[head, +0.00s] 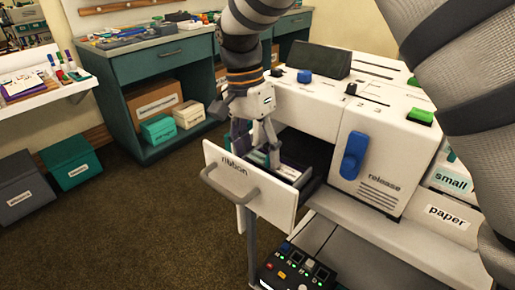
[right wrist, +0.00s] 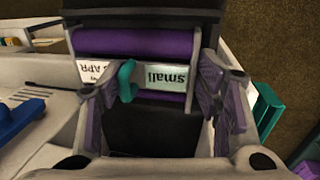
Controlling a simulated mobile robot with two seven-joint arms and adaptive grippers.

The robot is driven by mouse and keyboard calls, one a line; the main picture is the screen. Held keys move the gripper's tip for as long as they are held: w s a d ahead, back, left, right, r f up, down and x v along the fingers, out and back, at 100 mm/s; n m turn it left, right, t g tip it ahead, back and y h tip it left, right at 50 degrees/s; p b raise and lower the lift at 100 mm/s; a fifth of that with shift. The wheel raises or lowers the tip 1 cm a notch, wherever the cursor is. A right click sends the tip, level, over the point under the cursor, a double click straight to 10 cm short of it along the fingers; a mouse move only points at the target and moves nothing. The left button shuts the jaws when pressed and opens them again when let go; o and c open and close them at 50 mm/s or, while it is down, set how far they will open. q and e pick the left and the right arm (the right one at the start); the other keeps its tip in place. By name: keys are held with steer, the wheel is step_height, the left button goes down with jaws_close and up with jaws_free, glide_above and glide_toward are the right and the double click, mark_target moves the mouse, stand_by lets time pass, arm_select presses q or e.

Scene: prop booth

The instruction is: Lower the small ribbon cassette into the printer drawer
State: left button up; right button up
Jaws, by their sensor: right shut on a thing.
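The printer drawer (head: 232,190), with a white front marked "ribbon" and a grey handle, is pulled open from the white printer (head: 385,140). My right gripper (head: 262,152) points down into the drawer, its fingertips behind the front panel. In the right wrist view, the small ribbon cassette (right wrist: 130,42) has purple rolls, a teal tab and a label reading "small". It lies between the fingers of my right gripper (right wrist: 160,105), which is shut on it. The gripper and drawer front hide much of the cassette in the head view; whether it touches the drawer floor I cannot tell. My left gripper is out of view.
A blue release lever (head: 354,155) is on the printer front, right of the drawer. A control box (head: 296,268) with lit buttons is below. A teal bench (head: 165,75) with boxes stands behind left. The brown carpet (head: 135,220) left of the drawer is clear.

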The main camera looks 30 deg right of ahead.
steer(key=o, duration=1.4)
steer(key=r, duration=0.4)
steer(key=w+r, duration=0.1)
steer(key=r, duration=0.3)
steer(key=w+a+r, duration=0.1)
steer(key=r, duration=0.3)
